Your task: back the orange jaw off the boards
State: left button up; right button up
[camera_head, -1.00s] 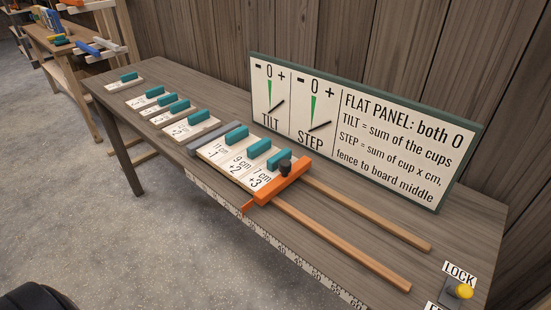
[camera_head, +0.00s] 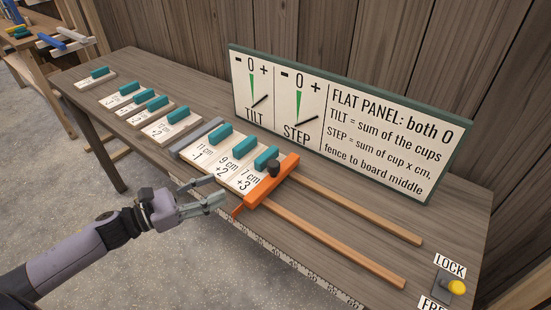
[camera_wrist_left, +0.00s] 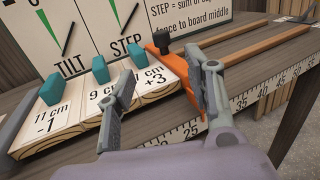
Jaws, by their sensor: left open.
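The orange jaw (camera_head: 268,190) lies across two wooden rails, with a black knob (camera_head: 273,168) on top, and appears to rest against the +3 board (camera_head: 243,182). Boards marked -1 (camera_head: 203,152) and +2 (camera_head: 223,168) lie between it and the grey fence (camera_head: 196,138), each with a teal block. My left gripper (camera_head: 217,189) is open and empty at the bench's front edge, near the jaw's front end. In the left wrist view, one finger is before the +3 board (camera_wrist_left: 155,78) and the other overlaps the orange jaw (camera_wrist_left: 172,64). My right gripper is not in view.
A sign panel (camera_head: 345,125) stands behind; its TILT and STEP needles both lean off the green marks. A yellow-knobbed lever (camera_head: 456,287) sits by LOCK and FREE labels at right. Several loose boards lie left of the fence. The rails (camera_head: 345,250) right of the jaw are clear.

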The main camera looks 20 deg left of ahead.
aim_at(268, 166)
pick_arm(q)
jog(key=shift+w+d+r, duration=0.25)
jog(key=shift+w+d, duration=0.45)
jog(key=shift+d, duration=0.05)
jog(key=p+x, duration=0.1)
jog(key=x, duration=0.2)
jog(key=shift+w+d, duration=0.2)
jog(key=shift+w, duration=0.1)
jog(key=p+x, duration=0.3)
jog(key=x, duration=0.7)
jog(key=shift+w+d, duration=0.1)
jog(key=shift+d, duration=0.1)
jog(key=shift+w+d+f, duration=0.15)
jog(key=shift+w+d, duration=0.15)
jog(key=shift+w, duration=0.05)
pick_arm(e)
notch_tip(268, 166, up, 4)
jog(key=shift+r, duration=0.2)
pick_arm(q)
jog(key=shift+c, duration=0.4)
jog(key=c, duration=1)
grip_shut()
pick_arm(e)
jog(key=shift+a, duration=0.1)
pick_arm(q)
jog(key=shift+d, duration=0.1)
